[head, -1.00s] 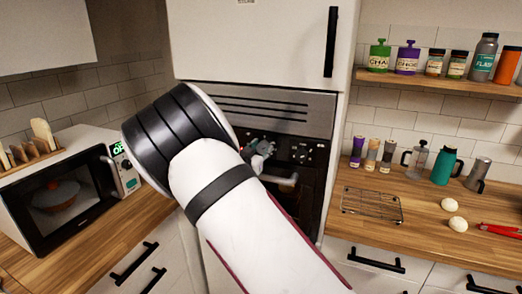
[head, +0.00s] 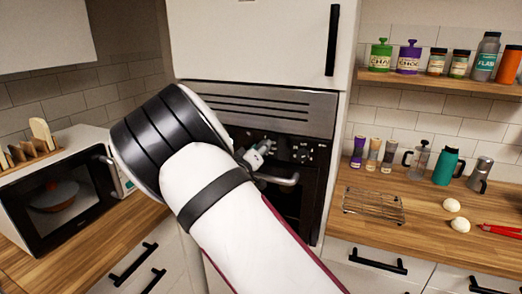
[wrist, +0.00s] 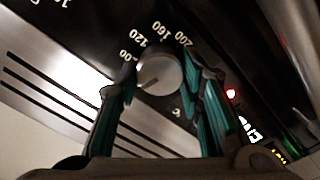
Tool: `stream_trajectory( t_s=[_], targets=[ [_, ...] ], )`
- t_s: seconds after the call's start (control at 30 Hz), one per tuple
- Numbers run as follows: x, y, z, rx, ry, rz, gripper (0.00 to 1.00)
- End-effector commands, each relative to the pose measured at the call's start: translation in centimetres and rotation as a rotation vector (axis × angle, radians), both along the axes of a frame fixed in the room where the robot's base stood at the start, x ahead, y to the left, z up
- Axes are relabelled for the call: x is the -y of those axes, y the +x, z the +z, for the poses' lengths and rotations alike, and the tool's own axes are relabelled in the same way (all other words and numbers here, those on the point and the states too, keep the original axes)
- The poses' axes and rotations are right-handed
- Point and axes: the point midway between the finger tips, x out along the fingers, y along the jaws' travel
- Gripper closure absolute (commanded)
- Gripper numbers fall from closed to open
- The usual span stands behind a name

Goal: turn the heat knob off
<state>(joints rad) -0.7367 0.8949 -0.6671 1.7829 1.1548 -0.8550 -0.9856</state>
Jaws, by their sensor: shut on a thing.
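The heat knob (wrist: 160,73) is a round grey-white dial on the dark oven panel in the wrist view. Numbers such as 120, 160 and 200 and a degree mark surround it. A short pointer line shows on its face. My gripper (wrist: 161,78) has its teal-padded fingers on either side of the knob and is shut on it. In the head view, my gripper (head: 257,153) shows only partly at the oven's control panel. My arm hides the panel's left part there, and the knob cannot be made out.
A small red light (wrist: 231,94) glows beside the knob. The oven handle (head: 278,180) is just below my gripper. The microwave (head: 62,190) stands on the left counter close to my arm. A wire rack (head: 373,204) and two pale round items lie on the right counter.

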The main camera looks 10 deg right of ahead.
Motion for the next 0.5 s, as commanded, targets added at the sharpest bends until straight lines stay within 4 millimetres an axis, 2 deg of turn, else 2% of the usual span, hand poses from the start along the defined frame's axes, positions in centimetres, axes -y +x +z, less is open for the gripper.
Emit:
stream_trajectory(
  t_s=[0.2,0.5],
  targets=[
    [-0.01,0.01,-0.13,-0.085,-0.114,0.0,0.94],
    [-0.03,0.01,-0.2,-0.145,-0.195,0.0,0.94]
  ],
)
